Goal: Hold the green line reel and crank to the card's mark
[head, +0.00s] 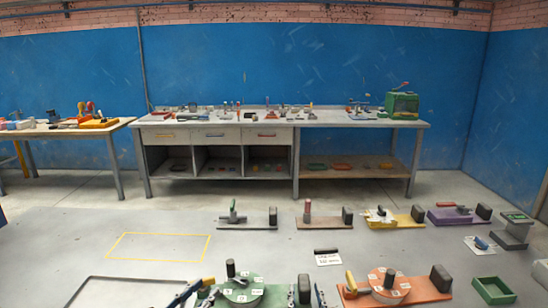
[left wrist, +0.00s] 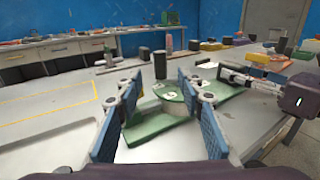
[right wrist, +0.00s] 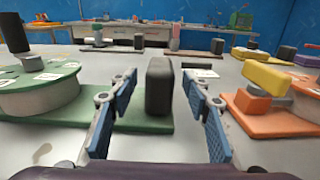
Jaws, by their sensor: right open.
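The green line reel (head: 243,293) sits at the front of the table, a round drum with white number tags on a green base. Its black upright crank knob (head: 230,268) stands on the drum and also shows in the left wrist view (left wrist: 160,65). A black block (right wrist: 160,87) stands at the base's right end. My left gripper (left wrist: 160,112) is open at the left end of the green base, its fingers apart and empty. My right gripper (right wrist: 160,105) is open, with the black block between and beyond its fingertips. A white card (head: 328,260) lies behind; its print is unreadable.
An orange reel (head: 388,287) with a yellow handle stands close on the right. Several similar fixtures line the back of the table. A green tray (head: 493,291) lies at far right. A yellow outline (head: 160,234) marks clear surface on the left.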

